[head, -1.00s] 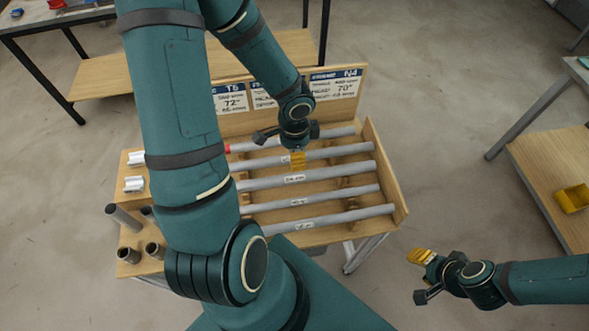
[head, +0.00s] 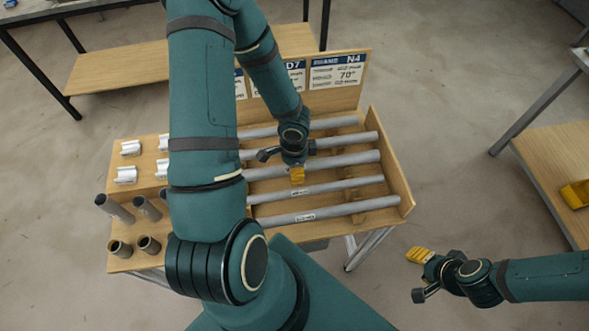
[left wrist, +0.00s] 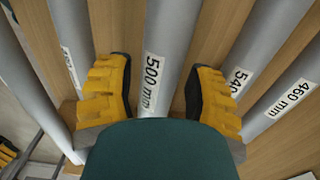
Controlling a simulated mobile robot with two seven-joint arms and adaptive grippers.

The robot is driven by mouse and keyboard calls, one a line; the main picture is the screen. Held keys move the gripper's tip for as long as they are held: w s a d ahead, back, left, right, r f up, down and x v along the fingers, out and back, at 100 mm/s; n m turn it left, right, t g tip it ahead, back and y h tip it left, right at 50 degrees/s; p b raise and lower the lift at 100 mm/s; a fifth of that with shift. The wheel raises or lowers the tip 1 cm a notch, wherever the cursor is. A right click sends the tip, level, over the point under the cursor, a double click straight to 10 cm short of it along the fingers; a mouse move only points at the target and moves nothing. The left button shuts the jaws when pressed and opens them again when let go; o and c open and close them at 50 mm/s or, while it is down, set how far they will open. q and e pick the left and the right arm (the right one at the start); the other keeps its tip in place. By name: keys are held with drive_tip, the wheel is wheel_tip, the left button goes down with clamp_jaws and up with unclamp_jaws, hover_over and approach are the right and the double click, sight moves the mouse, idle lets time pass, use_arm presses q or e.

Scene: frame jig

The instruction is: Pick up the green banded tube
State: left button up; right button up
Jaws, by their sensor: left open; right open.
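Several long grey tubes lie side by side in a wooden rack (head: 405,195). No green band shows on any tube; my left arm hides their left ends in the head view. My left gripper (head: 297,175) is open over the middle of the rack. In the left wrist view its yellow fingers (left wrist: 157,98) stand apart on either side of a grey tube labelled 500 mm (left wrist: 153,45). I cannot tell whether they touch it. Tubes labelled 540 (left wrist: 262,45) and 460 mm (left wrist: 285,95) lie to its right. My right gripper (head: 418,275) is open and empty over the floor.
A sign board (head: 340,95) stands along the rack's back. White holders (head: 125,174) and upright short dark tubes (head: 115,208) are at the rack's left. A wooden bench with a yellow bin (head: 577,194) stands at the right. Floor between is clear.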

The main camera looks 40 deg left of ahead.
use_arm(q)
drive_tip(key=shift+f, duration=0.15)
clamp_jaws()
